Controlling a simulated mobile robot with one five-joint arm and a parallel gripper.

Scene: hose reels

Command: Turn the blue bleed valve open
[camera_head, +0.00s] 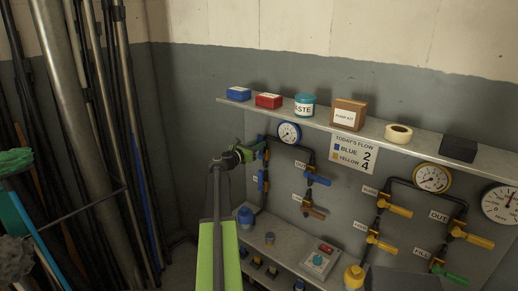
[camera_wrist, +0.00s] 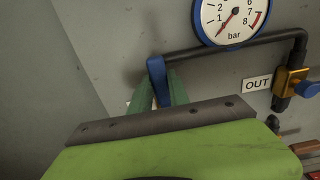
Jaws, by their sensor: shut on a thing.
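My gripper (camera_wrist: 163,92) is shut on a blue valve handle (camera_wrist: 156,75), which stands up between its green fingers in the wrist view. In the head view my gripper (camera_head: 252,152) is at the upper left end of the blue pipework, left of and just below the blue-rimmed gauge (camera_head: 289,133). There my gripper mostly hides the valve. The label beside it is mostly hidden in the wrist view and too small to read in the head view, so I cannot confirm it is the bleed valve.
Another blue handle (camera_head: 262,181) hangs below. To the right are the OUT valve's blue handle (camera_head: 318,179) and a brown handle (camera_head: 313,212). A shelf (camera_head: 225,101) with boxes runs above. Yellow valves (camera_head: 400,211) are farther right. Poles (camera_head: 118,120) stand at left.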

